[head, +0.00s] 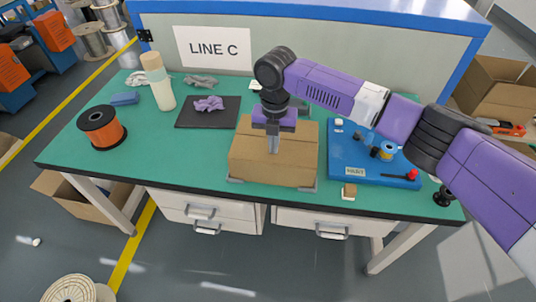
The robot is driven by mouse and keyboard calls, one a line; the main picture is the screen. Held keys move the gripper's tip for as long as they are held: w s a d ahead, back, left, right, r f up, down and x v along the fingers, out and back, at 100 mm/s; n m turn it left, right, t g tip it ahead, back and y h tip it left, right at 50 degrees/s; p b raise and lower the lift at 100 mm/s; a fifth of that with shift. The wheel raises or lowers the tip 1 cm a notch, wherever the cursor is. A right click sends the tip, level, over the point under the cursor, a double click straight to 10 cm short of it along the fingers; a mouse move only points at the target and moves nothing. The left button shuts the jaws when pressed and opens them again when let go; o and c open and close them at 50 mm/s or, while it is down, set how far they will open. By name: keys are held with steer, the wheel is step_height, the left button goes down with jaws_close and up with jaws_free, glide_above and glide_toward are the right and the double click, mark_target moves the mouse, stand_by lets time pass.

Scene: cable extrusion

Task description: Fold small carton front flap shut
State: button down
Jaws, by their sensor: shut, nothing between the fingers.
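The small carton (250,165) is a brown cardboard box near the middle of the green table, close to the front edge. Its top looks mostly covered by flaps, with a line running across it. I cannot clearly tell how flat the front flap lies. My gripper (275,151) points down over the carton's top, its fingers shut and empty. The fingertips are at or just above the cardboard; contact is unclear. My gripper and wrist hide part of the carton's top and back.
A blue board (345,165) with small parts is right of the carton. A dark mat (190,117) with a purple cloth (208,103), a bottle (160,88) and an orange spool (102,128) are left. A small block (349,191) sits front right. The table's left front is clear.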

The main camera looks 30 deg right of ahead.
steer(key=shift+s+f, duration=0.2)
steer(key=shift+f, duration=0.75)
step_height(320, 180, up, 10)
steer(key=p, duration=0.8)
steer(key=shift+w+r, duration=0.2)
